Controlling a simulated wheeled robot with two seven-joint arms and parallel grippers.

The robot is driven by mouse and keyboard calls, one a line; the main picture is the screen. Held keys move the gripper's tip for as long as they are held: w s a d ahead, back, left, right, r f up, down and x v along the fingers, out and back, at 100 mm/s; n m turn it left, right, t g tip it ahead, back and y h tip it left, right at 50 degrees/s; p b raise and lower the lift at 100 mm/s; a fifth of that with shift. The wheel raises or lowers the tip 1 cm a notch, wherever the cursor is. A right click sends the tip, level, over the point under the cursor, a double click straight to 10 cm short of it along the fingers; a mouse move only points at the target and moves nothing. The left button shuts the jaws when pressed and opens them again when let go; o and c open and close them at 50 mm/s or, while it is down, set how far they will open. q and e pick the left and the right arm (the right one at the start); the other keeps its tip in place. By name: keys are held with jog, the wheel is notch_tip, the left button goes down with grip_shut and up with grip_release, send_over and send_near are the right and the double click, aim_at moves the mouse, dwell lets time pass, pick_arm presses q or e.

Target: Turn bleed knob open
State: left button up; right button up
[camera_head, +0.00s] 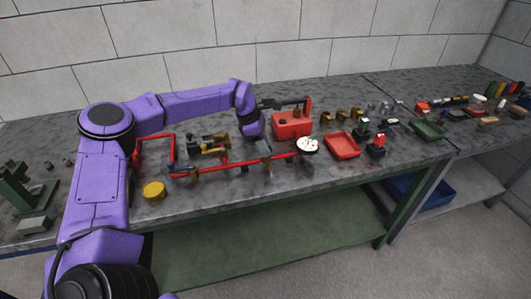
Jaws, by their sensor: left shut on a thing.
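My left arm comes in from the left, and its gripper (302,105) is over the top of a red box-shaped unit (291,126) near the middle of the bench. The jaws are shut on a small knob at the top of that unit, apparently the bleed knob. The knob is mostly hidden by the fingers, and its turn angle is too small to tell. Red pipework (226,166) with brass fittings runs along the bench in front, ending near a white round gauge (308,145). My right gripper is not in view.
A red tray (342,145) lies right of the gauge, with small dark-based parts beside it. A green tray (428,131) is farther right. Several brass fittings stand behind the red tray. A yellow round part (154,190) sits at the front left. The wall is behind the bench.

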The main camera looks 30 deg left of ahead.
pick_arm(q)
jog(key=n+b, duration=0.2)
jog(key=n+t+y+b, duration=0.1)
jog(key=n+b, duration=0.1)
jog(key=shift+f+n+t, duration=0.1)
jog(key=shift+n+t, duration=0.2)
jog(key=n+y+b, duration=0.1)
jog(key=n, duration=0.1)
jog(key=n+b, duration=0.2)
jog(key=shift+s+d+n+t+y, duration=0.2)
jog(key=shift+n+t+y, duration=0.1)
jog(key=shift+y, duration=0.1)
jog(key=n+y+b, duration=0.1)
jog(key=n, duration=0.1)
jog(key=n+b, duration=0.2)
jog(key=shift+d+n+y, duration=0.15)
jog(key=shift+n+y, duration=0.15)
jog(key=shift+y, duration=0.1)
jog(key=n+y+b, duration=0.1)
jog(key=n, duration=0.1)
jog(key=n+b, duration=0.1)
jog(key=n, duration=0.1)
jog(key=shift+d+n+y+b, duration=0.2)
jog(key=shift+n+y+b, duration=0.1)
jog(key=shift+n+y, duration=0.1)
jog(key=shift+n, duration=0.3)
jog(key=shift+g, duration=0.4)
jog(key=o, duration=1)
jog(key=shift+o, duration=0.2)
jog(key=shift+r, duration=0.2)
